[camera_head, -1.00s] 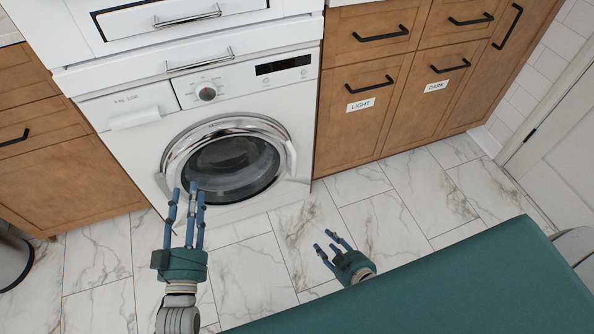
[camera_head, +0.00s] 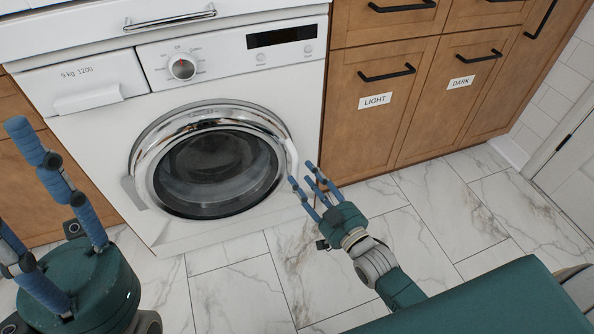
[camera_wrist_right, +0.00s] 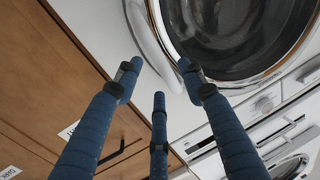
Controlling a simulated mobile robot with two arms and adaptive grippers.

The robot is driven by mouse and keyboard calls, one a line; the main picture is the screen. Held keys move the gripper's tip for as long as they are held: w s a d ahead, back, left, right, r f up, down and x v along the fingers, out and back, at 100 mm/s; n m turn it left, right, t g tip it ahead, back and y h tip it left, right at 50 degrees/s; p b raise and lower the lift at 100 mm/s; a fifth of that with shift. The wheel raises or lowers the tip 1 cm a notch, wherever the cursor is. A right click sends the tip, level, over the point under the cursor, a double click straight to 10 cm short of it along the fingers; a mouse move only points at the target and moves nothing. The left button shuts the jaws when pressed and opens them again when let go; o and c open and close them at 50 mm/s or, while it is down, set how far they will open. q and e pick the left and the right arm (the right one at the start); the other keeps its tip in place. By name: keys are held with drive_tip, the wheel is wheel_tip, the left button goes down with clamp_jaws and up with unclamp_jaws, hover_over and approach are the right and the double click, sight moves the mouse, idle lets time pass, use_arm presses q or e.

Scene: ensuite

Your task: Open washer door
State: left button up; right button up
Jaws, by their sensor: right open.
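The white washer (camera_head: 85,145) stands in the middle of the head view. Its round door (camera_head: 140,150), with a chrome ring and dark glass, looks shut. A pale curved handle (camera_head: 291,155) runs along the door's right edge; it also shows in the right wrist view (camera_wrist_right: 148,38). My right gripper (camera_head: 303,178) is open and empty, with its blue fingertips close to the handle's lower end. In the right wrist view its spread fingers (camera_wrist_right: 158,78) point at the handle; contact cannot be told. My left gripper (camera_head: 22,178) is open and empty at the lower left, apart from the door.
Wooden cabinets (camera_head: 350,125) marked LIGHT and DARK stand right of the washer. A drawer front with a metal handle (camera_head: 170,20) is above it. A teal surface (camera_head: 490,305) fills the lower right. Marble floor (camera_head: 235,285) is clear before the washer.

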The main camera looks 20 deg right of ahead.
sight(297, 167)
drive_tip(key=b+x, duration=0.1)
drive_tip(key=x, duration=0.4)
drive_tip(key=shift+s, duration=0.1)
clamp_jaws()
